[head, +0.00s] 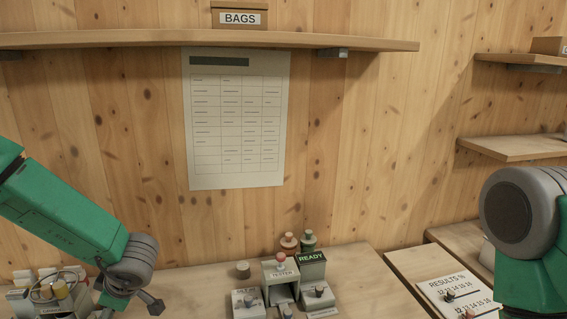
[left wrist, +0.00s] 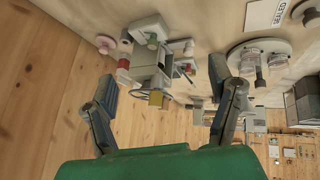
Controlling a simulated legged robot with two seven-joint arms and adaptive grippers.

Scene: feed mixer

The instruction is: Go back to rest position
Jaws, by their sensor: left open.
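My left arm reaches in from the left in the head view, with my left gripper (head: 131,303) low, over the left part of the table. In the left wrist view my left gripper (left wrist: 162,76) has its two fingers spread wide, with nothing held between them. Beyond the fingers is a grey device (left wrist: 150,68) with a red part and a yellow part; I cannot tell any contact, but a gap seems to show. My right arm shows only as a grey joint and green link at the right edge; its gripper is out of the frame.
A TESTER unit (head: 280,276) and a READY box (head: 311,266) stand on the table (head: 356,262). A holder with cards (head: 45,290) is beside my left gripper. A RESULTS % panel (head: 457,293) lies at right. A shelf (head: 120,39) with a BAGS box (head: 240,17) hangs above.

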